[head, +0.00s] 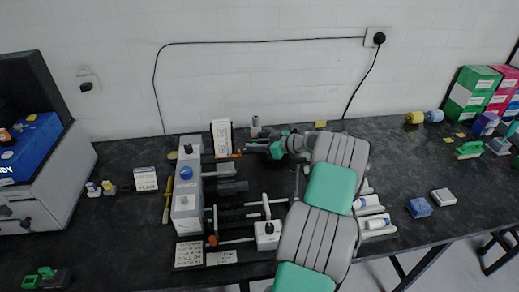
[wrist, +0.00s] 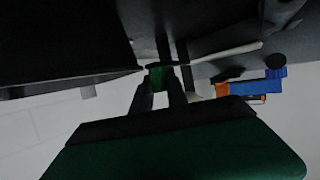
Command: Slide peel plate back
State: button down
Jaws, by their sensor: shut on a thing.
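My gripper (head: 250,148) is at the back of the grey label machine (head: 186,205), just right of an upright white card. In the wrist view my gripper (wrist: 158,82) has its two dark fingers closed on a small green piece (wrist: 157,76). This piece seems to be the grip of the peel plate, and it meets a thin dark edge. A thin pale strip (wrist: 228,51) runs off to the right of it. The rest of the plate is hidden by dark parts, and in the head view my gripper hides the held piece.
The upright white card (head: 222,138) stands close left of my gripper. Dark rollers (head: 230,187) lie in front of it. An orange and blue part (wrist: 250,89) shows right of my fingers. White bottles (head: 372,222) lie right of my arm.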

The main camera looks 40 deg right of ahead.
jog(key=c, duration=1.3)
grip_release()
jog(key=shift+w+d, duration=0.1)
jog(key=shift+w, duration=0.1)
jog(key=shift+s+d, duration=0.1)
jog(key=shift+s, duration=0.05)
jog(key=b+v, duration=0.1)
jog(key=v, duration=0.6)
jog(key=shift+s+b, duration=0.2)
jog(key=shift+b, duration=0.2)
jog(key=shift+r, duration=0.15)
